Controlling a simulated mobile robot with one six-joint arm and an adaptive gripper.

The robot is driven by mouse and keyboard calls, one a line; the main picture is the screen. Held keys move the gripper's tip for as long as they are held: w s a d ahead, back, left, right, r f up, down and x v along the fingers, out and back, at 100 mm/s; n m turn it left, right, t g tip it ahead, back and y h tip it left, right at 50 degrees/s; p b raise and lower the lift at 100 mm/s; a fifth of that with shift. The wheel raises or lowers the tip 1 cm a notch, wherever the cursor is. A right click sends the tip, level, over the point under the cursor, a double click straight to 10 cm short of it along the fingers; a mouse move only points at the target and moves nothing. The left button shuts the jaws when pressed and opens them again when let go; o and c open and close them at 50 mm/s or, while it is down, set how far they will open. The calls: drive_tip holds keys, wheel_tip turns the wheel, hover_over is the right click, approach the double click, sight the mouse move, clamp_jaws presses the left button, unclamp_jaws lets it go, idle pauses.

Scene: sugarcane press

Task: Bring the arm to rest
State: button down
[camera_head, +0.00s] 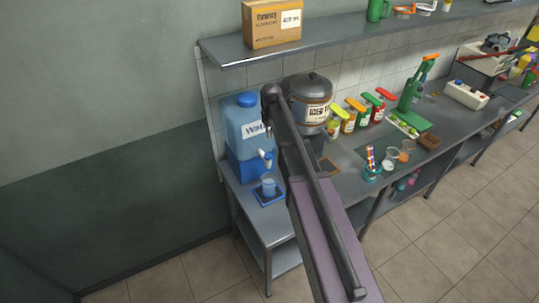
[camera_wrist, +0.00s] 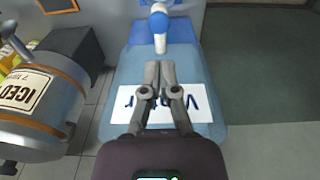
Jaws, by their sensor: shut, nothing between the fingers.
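My gripper (camera_wrist: 158,75) shows in the wrist view with its two fingers together and nothing between them. In that view it is in front of the blue water jug (camera_wrist: 118,105) and overlaps its white label. I cannot tell how close the fingertips are to the jug. In the head view my arm reaches up from the bottom edge toward the back of the counter, between the jug (camera_head: 240,118) and the iced tea dispenser (camera_head: 311,112). The gripper itself is hidden there.
A cup (camera_head: 268,186) stands on a blue tray under the jug's tap. The counter (camera_head: 345,185) holds bottles, small cups, a green press (camera_head: 410,105) and a machine farther right. A shelf (camera_head: 235,50) with a cardboard box (camera_head: 272,23) hangs above. Open floor lies in front.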

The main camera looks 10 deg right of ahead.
drive_tip(key=s+f+m+b, duration=0.1)
drive_tip(key=s+f+b, duration=0.8)
drive_tip(key=s, duration=0.4)
drive_tip(key=s+f+m+b, duration=0.2)
drive_tip(key=s+f+b, duration=0.6)
drive_tip(key=s, duration=0.6)
drive_tip(key=shift+f+m+g+b, duration=0.3)
drive_tip(key=shift+f+g+b, duration=0.05)
drive_tip(key=shift+g, duration=0.05)
drive_tip(key=shift+d, duration=0.1)
